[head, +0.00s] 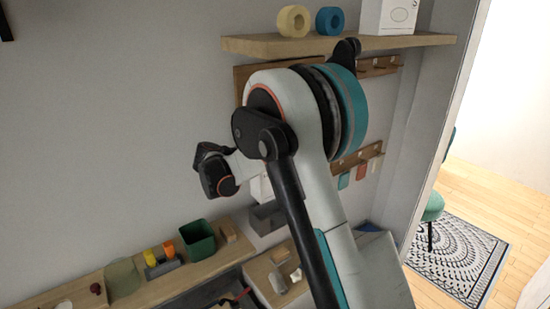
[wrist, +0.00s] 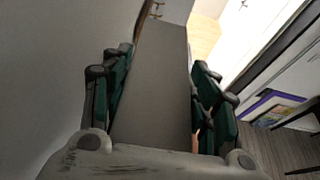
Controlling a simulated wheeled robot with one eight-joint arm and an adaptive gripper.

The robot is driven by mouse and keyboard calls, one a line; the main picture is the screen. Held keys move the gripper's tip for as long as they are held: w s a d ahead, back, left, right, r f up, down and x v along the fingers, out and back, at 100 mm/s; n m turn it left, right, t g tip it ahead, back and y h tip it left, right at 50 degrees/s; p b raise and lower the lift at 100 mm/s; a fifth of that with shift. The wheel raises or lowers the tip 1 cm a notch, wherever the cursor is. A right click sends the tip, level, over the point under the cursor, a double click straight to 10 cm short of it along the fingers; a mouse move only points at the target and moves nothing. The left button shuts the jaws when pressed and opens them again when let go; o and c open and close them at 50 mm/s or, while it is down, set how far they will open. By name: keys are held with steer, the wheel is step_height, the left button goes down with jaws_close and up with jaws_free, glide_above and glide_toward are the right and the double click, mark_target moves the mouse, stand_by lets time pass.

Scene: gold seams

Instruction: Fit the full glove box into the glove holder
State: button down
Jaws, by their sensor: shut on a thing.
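My gripper (wrist: 163,62) has its green-padded fingers on both sides of a plain grey-looking box (wrist: 155,95) in the wrist view, and is shut on it. No marking shows on the box's visible face, so I cannot tell whether it is full. In the head view my arm hides most of the gripper's area. A small white patch (head: 258,187) shows beside the arm, perhaps part of the held box. A white box with an oval mark (head: 388,16) stands on the upper shelf. I cannot make out the glove holder for certain; the arm covers part of the wall.
The upper wooden shelf (head: 240,44) also holds yellow and blue rolls (head: 293,21). Peg rails (head: 357,158) with small tags are on the wall. A doorway opens at right.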

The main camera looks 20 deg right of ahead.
steer(key=shift+w+f+b, duration=0.1)
steer(key=shift+f+b, duration=0.95)
steer(key=shift+f, duration=1.5)
steer(key=shift+f+b, duration=0.45)
steer(key=shift+b, duration=0.55)
stand_by(0.4)
steer(key=shift+f, duration=0.15)
